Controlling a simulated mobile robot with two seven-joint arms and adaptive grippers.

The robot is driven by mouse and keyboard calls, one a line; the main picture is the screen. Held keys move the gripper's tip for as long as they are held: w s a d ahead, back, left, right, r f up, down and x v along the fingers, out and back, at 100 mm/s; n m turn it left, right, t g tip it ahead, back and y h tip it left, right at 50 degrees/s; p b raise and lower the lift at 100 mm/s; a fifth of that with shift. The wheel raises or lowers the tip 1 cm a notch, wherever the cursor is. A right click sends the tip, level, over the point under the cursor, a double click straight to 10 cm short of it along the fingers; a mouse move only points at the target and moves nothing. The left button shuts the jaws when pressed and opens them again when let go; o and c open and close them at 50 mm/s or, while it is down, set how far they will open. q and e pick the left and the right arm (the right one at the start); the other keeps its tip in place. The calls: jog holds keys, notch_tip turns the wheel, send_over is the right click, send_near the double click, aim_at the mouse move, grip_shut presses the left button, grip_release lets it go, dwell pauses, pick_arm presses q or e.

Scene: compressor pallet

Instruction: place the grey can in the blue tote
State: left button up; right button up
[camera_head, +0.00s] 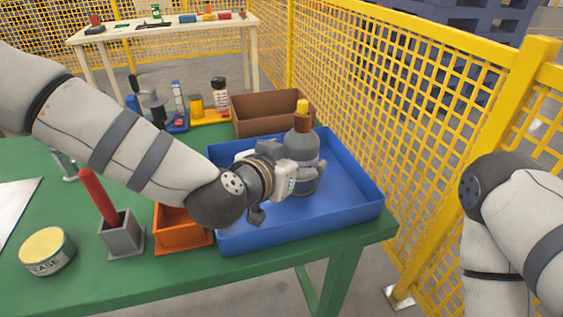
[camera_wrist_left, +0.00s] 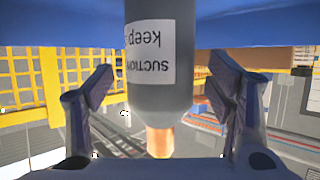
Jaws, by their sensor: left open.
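The grey can (camera_head: 301,148), with a copper and yellow neck on top, stands upright inside the blue tote (camera_head: 300,229). My left gripper (camera_head: 304,178) reaches into the tote from the left, at the can's lower body. In the left wrist view the can (camera_wrist_left: 172,95) appears upside down, with a white label reading "SUCTION keep". It lies between the two spread fingers of my left gripper (camera_wrist_left: 163,92), with gaps on both sides. The gripper is open. My right arm shows at the right edge, but its gripper is out of view.
A brown bin (camera_head: 262,117) stands behind the tote, and an orange bin (camera_head: 180,232) stands to its left. A grey holder with a red stick (camera_head: 119,233) and a grease tin (camera_head: 46,251) are on the green table (camera_head: 110,283). A yellow mesh fence (camera_head: 400,100) runs close along the right.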

pick_arm(q)
jog(key=p+v, duration=0.1)
jog(key=v, duration=0.8)
pick_arm(e)
jog(key=shift+w+r+t, duration=0.5)
jog(key=shift+w+r, duration=0.65)
jog(key=shift+w, duration=0.05)
